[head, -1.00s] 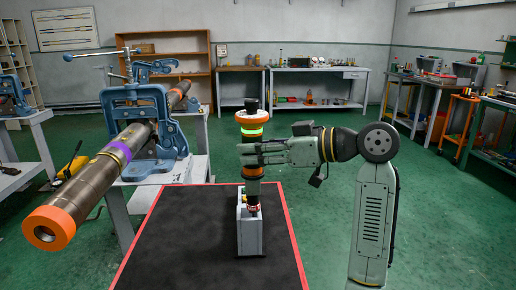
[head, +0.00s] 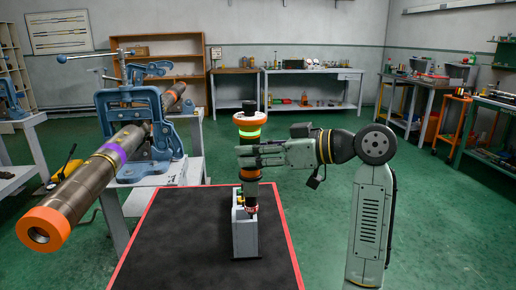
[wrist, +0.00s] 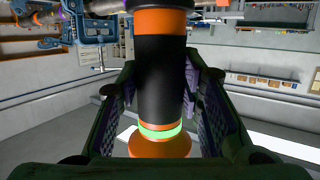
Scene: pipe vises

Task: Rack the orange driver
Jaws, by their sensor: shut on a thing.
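The orange driver (head: 250,174) stands upright in my gripper (head: 246,157), with an orange disc and a bright green band near its top. Its lower tip is at the top of a grey box-shaped rack (head: 246,238), towards the rack's right side. I cannot tell whether the tip is inside an opening or just above or in front of it. In the wrist view the driver's black body (wrist: 160,75) fills the space between both fingers, and my gripper (wrist: 160,95) is shut on it. My fingers hide part of its middle in the head view.
The rack stands on a black mat (head: 180,235) with a red border. A blue pipe vise (head: 140,105) on a table at left holds a long pipe (head: 85,190) that juts towards me. Benches line the back and right. Green floor is open at right.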

